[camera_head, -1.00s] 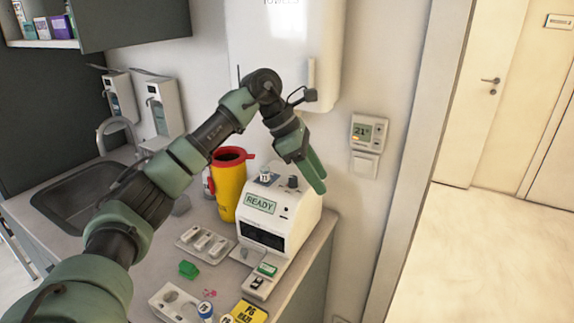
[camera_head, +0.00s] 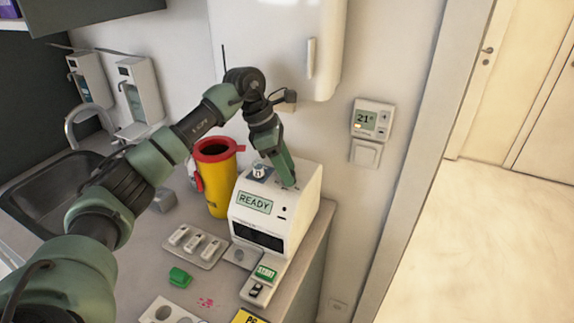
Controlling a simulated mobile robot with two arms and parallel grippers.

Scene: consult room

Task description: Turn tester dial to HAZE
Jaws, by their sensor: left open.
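The white tester (camera_head: 300,205) stands on the counter, with READY on its screen (camera_head: 254,203). A small light-topped round piece (camera_head: 260,171) sits on the left of its top. My left gripper (camera_head: 287,180) comes down from above over the right of the top, fingertips pointing down. It is open; the gap between the fingers does not show clearly. The dark dial seen earlier on that part of the top is now hidden by the fingers. I cannot tell whether they touch it, nor which mark it points to. My right gripper is not in view.
A yellow bin (camera_head: 217,185) with a red rim stands close left of the tester. A grey tray (camera_head: 196,246) of small items and a green piece (camera_head: 180,277) lie in front. A wall dispenser (camera_head: 275,45) hangs close behind the arm; a thermostat (camera_head: 371,119) is to the right.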

